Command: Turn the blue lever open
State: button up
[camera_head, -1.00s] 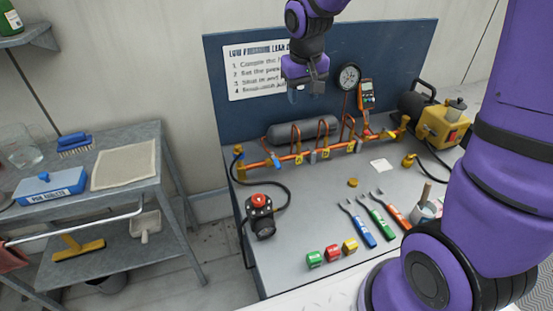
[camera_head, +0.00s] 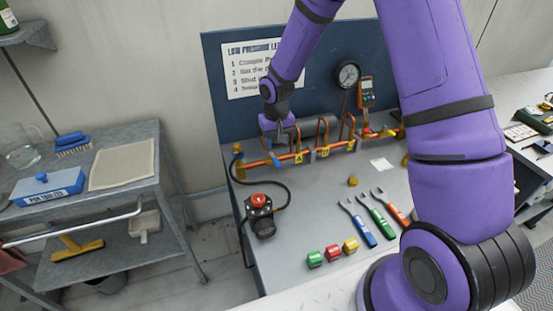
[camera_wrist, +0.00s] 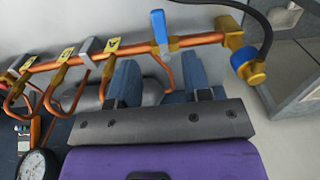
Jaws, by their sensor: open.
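The blue lever (camera_head: 275,160) sits on the orange pipe manifold (camera_head: 322,150), near its left end. In the wrist view the blue lever (camera_wrist: 158,28) stands across the pipe, on a brass valve body. My gripper (camera_head: 281,143) is just above the pipe at the left part of the manifold. In the wrist view my gripper (camera_wrist: 163,72) is open, its two blue-grey fingers apart with nothing held. The lever lies beyond the fingertips, roughly in line with the gap, apart from them in the picture.
A blue-capped brass fitting (camera_wrist: 247,65) with a black hose ends the pipe. Copper loops and a grey tank are close to the fingers. A gauge (camera_head: 348,74) stands behind. Wrenches (camera_head: 378,217) lie in front.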

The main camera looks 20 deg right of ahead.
aim_at(276, 162)
notch_tip(276, 162, down, 8)
jog(key=shift+r, duration=0.15)
dwell(0.3)
grip_shut()
